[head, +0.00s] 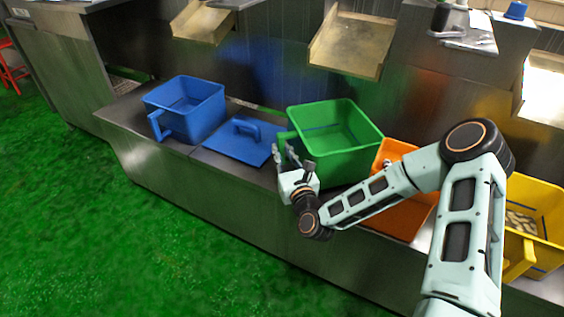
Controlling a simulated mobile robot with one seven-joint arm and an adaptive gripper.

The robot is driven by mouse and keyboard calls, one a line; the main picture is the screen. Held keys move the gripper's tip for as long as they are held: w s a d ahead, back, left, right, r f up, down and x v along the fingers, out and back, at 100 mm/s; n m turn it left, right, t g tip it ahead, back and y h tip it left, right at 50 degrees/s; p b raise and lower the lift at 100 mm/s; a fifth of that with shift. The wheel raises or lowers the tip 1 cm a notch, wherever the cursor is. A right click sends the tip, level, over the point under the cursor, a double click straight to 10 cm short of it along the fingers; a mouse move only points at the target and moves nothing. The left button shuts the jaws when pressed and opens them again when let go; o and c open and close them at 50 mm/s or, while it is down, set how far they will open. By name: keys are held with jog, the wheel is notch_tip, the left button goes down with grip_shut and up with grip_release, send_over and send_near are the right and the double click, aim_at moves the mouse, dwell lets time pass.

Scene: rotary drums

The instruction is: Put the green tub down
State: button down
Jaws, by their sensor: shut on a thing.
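The green tub (337,143) is in the middle of the head view, upright, and looks empty apart from a dark line on its inner wall. My gripper (283,160) is at the tub's near left side and is shut on its green handle. The fingers partly cover the handle. The tub is over the steel ledge (215,160), between a blue lid and an orange tub. I cannot tell whether its base touches the ledge, as my gripper and arm hide part of its lower edge.
A blue tub (187,108) stands left on the ledge, beside a flat blue lid (237,142) with a handle. An orange tub (397,215) is partly behind my arm. A yellow tub (539,208) at right holds pale pieces. Metal chutes (348,45) hang above. Green floor lies in front.

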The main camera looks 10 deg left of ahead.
jog(key=shift+f+b, duration=0.45)
jog(key=shift+f, duration=1.25)
jog(key=shift+f, duration=0.15)
jog(key=c, duration=1.8)
grip_release()
jog(key=shift+c, duration=0.2)
jog(key=shift+r, duration=0.3)
jog(key=p+v, duration=0.2)
jog(key=v, duration=1)
jog(key=shift+f, duration=0.15)
